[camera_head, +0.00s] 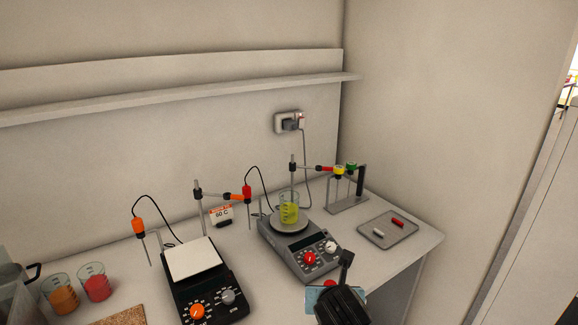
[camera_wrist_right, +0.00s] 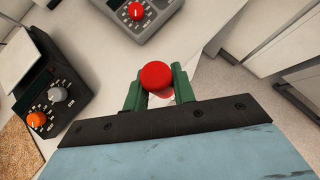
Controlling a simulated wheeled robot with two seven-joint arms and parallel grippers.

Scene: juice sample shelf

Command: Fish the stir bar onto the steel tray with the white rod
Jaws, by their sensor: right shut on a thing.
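The steel tray (camera_head: 401,238) lies flat on the bench at the right in the head view. A small white bar (camera_head: 378,232) and a small red bar (camera_head: 397,222) lie on it. A beaker of yellow-green liquid (camera_head: 289,210) stands on a grey hotplate (camera_head: 290,251); I cannot make out a stir bar inside. In the right wrist view my right gripper (camera_wrist_right: 157,88) is shut on a red-capped rod (camera_wrist_right: 157,75). Its cap faces the camera and hides most of the shaft, so I cannot tell the shaft's colour. My left gripper is out of view.
A rack (camera_head: 347,207) with yellow- and green-topped items stands behind the tray. A black hotplate (camera_head: 204,287), orange (camera_head: 64,299) and red (camera_head: 96,288) beakers stand left. Probe stands and cables rise beside the hotplates. The bench edge is at the front right.

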